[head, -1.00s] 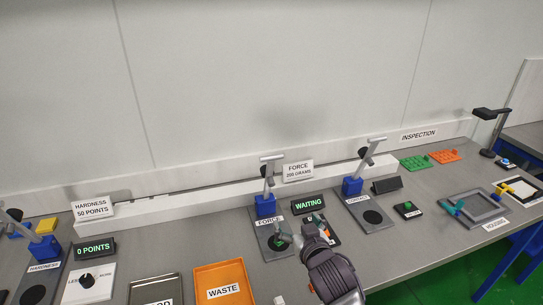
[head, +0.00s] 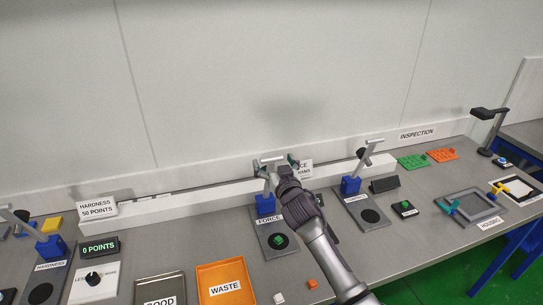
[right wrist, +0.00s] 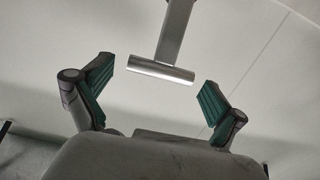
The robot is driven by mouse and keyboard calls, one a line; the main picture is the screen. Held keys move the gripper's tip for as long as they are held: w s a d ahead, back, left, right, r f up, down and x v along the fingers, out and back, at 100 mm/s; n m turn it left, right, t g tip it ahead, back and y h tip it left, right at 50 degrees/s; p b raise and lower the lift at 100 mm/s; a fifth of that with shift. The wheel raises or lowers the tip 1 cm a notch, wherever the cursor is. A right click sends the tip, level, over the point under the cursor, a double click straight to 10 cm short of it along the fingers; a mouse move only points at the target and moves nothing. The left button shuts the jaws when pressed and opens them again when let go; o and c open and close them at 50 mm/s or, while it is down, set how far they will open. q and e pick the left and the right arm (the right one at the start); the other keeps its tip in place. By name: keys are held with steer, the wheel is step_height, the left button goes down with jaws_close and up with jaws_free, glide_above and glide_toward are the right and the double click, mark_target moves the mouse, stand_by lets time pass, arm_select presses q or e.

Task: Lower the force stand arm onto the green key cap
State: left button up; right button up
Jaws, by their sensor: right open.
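The force stand has a grey base plate labelled FORCE (head: 264,221), a blue post (head: 265,205) and a raised arm with a silver crossbar (head: 268,159). The green key cap (head: 278,241) sits on the dark round pad of that base, below the arm. My right gripper (head: 276,162) is open at the top of the stand, its fingers on either side of the crossbar. In the right wrist view the crossbar (right wrist: 160,70) lies between the two green-padded fingers, with a gap at each end. My left gripper is not in view.
The contact stand (head: 351,185) stands to the right, the hardness stand (head: 50,247) at far left. An orange waste tray (head: 226,284) and small orange (head: 312,284) and white (head: 279,298) pieces lie in front. My arm covers the force display and part of the FORCE sign (head: 304,171).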

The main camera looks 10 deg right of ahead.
steer(key=shift+w+a, duration=0.1)
steer(key=shift+w, duration=0.85)
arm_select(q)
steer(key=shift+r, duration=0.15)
arm_select(e)
steer(key=c, duration=1.7)
steer(key=shift+s+f+b, duration=0.35)
steer(key=shift+f+b, duration=0.1)
steer(key=shift+b, duration=0.15)
arm_select(q)
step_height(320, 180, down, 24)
steer(key=b, duration=2.2)
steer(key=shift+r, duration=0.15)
arm_select(e)
steer(key=s+d+f+t, duration=0.1)
steer(key=s+f+t, duration=0.6)
steer(key=s, duration=0.4)
steer(key=shift+s+f+y, duration=0.3)
steer(key=shift+s+f, duration=0.05)
steer(key=shift+f, duration=0.2)
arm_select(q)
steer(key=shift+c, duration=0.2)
